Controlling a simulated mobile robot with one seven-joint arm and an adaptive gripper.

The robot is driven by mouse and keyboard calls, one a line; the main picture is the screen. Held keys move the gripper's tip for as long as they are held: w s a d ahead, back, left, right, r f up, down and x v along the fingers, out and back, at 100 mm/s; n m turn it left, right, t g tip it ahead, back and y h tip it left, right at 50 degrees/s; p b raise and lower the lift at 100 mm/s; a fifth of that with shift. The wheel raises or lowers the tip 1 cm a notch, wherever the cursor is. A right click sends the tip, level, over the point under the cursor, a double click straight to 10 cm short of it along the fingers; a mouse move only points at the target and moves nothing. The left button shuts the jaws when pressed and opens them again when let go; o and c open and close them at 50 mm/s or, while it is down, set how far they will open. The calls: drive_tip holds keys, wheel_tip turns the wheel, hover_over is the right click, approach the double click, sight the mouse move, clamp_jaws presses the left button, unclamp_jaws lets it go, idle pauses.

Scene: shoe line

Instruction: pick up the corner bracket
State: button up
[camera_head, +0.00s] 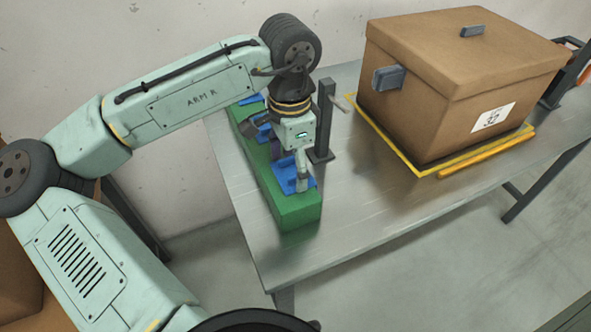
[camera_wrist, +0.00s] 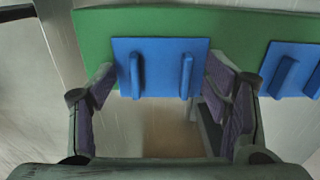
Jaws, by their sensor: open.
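Several blue brackets lie in a row on a long green block (camera_head: 298,212). The nearest blue bracket (camera_head: 287,184) is partly hidden by my gripper (camera_head: 291,168) in the head view. In the wrist view a blue bracket (camera_wrist: 160,62) shows as a square plate with two upright ribs, lying on the green block (camera_wrist: 92,40). My gripper (camera_wrist: 164,82) is open there, with one finger near each side of that plate and nothing held. I cannot tell whether the fingers touch it. A second blue bracket (camera_wrist: 291,70) lies to the right.
A dark post (camera_head: 325,115) stands close to the right of my gripper. A large brown lidded box (camera_head: 425,110) sits on a yellow-edged mat (camera_head: 404,160) on the metal table (camera_head: 350,215). The table front between block and box is clear.

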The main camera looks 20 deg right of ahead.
drive_tip(key=c, duration=1.2)
